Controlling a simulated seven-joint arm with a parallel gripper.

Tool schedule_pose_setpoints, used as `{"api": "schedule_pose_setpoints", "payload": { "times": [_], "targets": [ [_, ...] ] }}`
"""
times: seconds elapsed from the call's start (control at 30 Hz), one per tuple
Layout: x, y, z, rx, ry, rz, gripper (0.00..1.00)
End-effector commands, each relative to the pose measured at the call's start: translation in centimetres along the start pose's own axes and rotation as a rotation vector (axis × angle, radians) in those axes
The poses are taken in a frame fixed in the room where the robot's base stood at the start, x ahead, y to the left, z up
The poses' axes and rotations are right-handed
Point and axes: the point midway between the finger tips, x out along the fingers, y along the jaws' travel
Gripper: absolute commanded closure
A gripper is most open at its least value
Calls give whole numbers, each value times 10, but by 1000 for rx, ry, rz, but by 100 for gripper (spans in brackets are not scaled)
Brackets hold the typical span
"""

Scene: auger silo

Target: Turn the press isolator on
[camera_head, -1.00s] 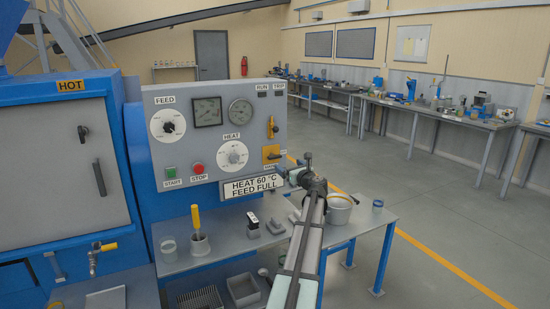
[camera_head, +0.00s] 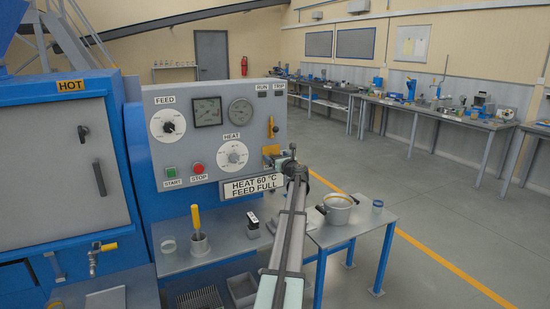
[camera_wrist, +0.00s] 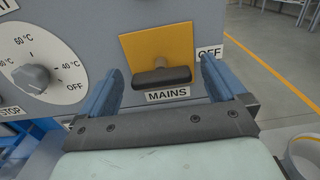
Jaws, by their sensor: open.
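The press isolator, labelled MAINS, is a yellow plate with a black bar handle (camera_wrist: 162,77) in the wrist view. The handle lies horizontal, and an OFF label (camera_wrist: 209,52) is at the plate's right. In the head view the yellow plate (camera_head: 271,150) is partly hidden by my gripper (camera_head: 275,159). My gripper is open and empty in front of the panel (camera_head: 180,105). In the wrist view its fingers (camera_wrist: 162,82) are on either side of the handle, with visible gaps. I cannot tell how far the tips are from the plate.
Red (camera_head: 198,168) and green (camera_head: 170,171) buttons are farther left. A pot (camera_head: 339,210) stands on the side table.

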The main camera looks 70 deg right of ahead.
Motion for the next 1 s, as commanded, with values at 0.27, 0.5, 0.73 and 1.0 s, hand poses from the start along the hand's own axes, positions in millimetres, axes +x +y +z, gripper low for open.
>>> {"api": "schedule_pose_setpoints", "payload": {
  "times": [0.27,0.5,0.73,1.0],
  "targets": [
    [17,0,0,-1,0,0,2],
    [17,0,0,-1,0,0,2],
    [17,0,0,-1,0,0,20],
    [17,0,0,-1,0,0,46]
  ]
}}
